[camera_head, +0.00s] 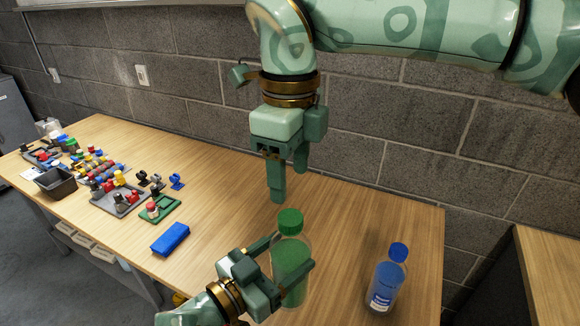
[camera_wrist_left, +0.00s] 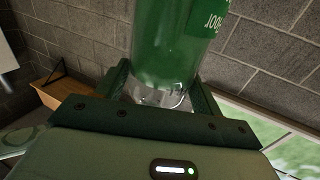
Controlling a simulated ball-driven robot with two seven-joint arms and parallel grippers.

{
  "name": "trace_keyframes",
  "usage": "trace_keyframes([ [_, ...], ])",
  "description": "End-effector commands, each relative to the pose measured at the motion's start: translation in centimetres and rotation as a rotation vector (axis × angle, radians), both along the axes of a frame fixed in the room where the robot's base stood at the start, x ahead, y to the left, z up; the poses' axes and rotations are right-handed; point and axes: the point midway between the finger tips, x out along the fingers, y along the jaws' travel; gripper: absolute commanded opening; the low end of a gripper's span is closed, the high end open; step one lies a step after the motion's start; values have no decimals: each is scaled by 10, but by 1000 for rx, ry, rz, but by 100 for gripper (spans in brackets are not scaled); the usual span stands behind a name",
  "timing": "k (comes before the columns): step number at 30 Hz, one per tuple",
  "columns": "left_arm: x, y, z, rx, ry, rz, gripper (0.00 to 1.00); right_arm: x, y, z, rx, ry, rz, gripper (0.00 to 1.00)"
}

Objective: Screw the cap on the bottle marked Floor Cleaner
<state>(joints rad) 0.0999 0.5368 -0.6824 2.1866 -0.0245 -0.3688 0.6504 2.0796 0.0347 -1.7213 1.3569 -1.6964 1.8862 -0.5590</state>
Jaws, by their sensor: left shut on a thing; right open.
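A clear bottle with green liquid (camera_head: 291,270) stands near the table's front, roughly upright. A green cap (camera_head: 290,221) sits on top of its neck; how tightly it is screwed is not visible. My left gripper (camera_head: 291,266) is shut around the bottle's body from the left. The left wrist view shows the green bottle (camera_wrist_left: 170,45) between the fingers, with a green label (camera_wrist_left: 210,16) whose lettering is only partly visible. Whether the bottle touches the table is unclear. My right gripper (camera_head: 289,186) is open and empty, pointing down just above the green cap.
A bottle with blue liquid (camera_head: 384,286) and a blue cap (camera_head: 398,252) stands to the right on the table (camera_head: 340,210). A blue block (camera_head: 170,239), a dark bin (camera_head: 56,183) and several small parts lie at the left. A block wall (camera_head: 390,130) is behind.

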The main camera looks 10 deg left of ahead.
Motion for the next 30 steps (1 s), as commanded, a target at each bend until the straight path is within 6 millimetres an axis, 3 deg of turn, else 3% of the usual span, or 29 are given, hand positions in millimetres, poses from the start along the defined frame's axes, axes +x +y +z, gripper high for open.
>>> trace_keyframes([
  [5, 0, 0, 2, -3, -4, -1, 0, 0, 0, -10, -1, 3, 1, 56],
  [18, 0, 0, 2, -3, -4, -1, 0, 0, -1, -71, 0, 2, -2, 56],
  [30, 0, 0, 2, -3, -4, -1, 0, 0, 0, -80, 0, 0, -2, 56],
])
